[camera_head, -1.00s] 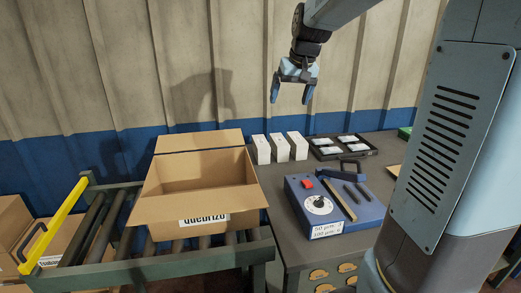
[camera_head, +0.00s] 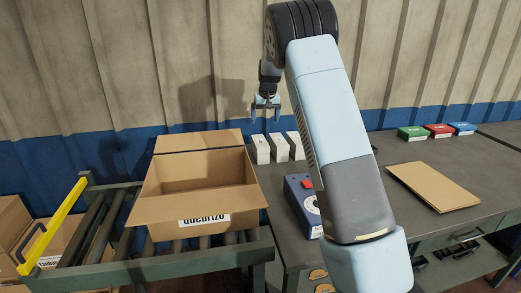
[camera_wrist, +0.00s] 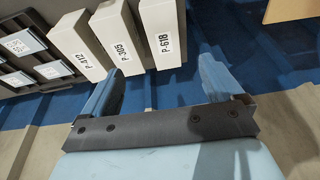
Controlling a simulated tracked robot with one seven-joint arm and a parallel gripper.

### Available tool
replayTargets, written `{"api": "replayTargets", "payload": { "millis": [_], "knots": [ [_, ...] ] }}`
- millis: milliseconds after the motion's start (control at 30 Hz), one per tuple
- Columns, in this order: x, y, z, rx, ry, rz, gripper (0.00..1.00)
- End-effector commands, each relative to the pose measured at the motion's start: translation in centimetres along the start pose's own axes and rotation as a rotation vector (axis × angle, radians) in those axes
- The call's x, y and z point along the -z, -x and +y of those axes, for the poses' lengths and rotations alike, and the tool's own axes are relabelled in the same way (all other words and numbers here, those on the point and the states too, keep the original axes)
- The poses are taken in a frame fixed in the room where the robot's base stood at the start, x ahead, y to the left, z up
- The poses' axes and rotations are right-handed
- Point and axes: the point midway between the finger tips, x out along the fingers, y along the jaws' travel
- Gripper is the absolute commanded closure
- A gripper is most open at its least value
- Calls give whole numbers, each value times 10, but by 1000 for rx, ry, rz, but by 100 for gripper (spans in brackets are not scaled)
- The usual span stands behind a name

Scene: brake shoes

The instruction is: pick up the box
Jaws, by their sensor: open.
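Three white boxes stand in a row on the grey table, showing as a left box (camera_head: 260,150), a middle box (camera_head: 279,148) and a right box (camera_head: 295,142). In the wrist view they carry labels: P-618 (camera_wrist: 163,20), P-305 (camera_wrist: 120,30) and P-412 (camera_wrist: 72,42). My gripper (camera_head: 266,113) is open and empty above the left white box. In the wrist view my gripper (camera_wrist: 161,70) has its fingers apart, with P-618 ahead between them. An open cardboard box (camera_head: 195,208) sits on the roller conveyor. My arm partly hides the right white box.
A blue device (camera_head: 300,195) with a red button stands in front of the white boxes, partly hidden by my arm. A black tray (camera_wrist: 45,72) lies beside them. Small coloured boxes (camera_head: 440,131) and a flat brown board (camera_head: 433,186) lie on the right table.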

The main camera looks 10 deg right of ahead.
Motion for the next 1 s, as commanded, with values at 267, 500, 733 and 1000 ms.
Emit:
{"api": "replayTargets", "payload": {
  "millis": [267, 500, 733, 1000],
  "knots": [
    [16, -39, -5, -15, 17, -11, 6],
    [15, -71, -5, -16, 18, -13, 6],
    [15, -108, -4, -15, 17, -12, 6],
    [16, -125, -4, -15, 18, -10, 6]
  ]
}}
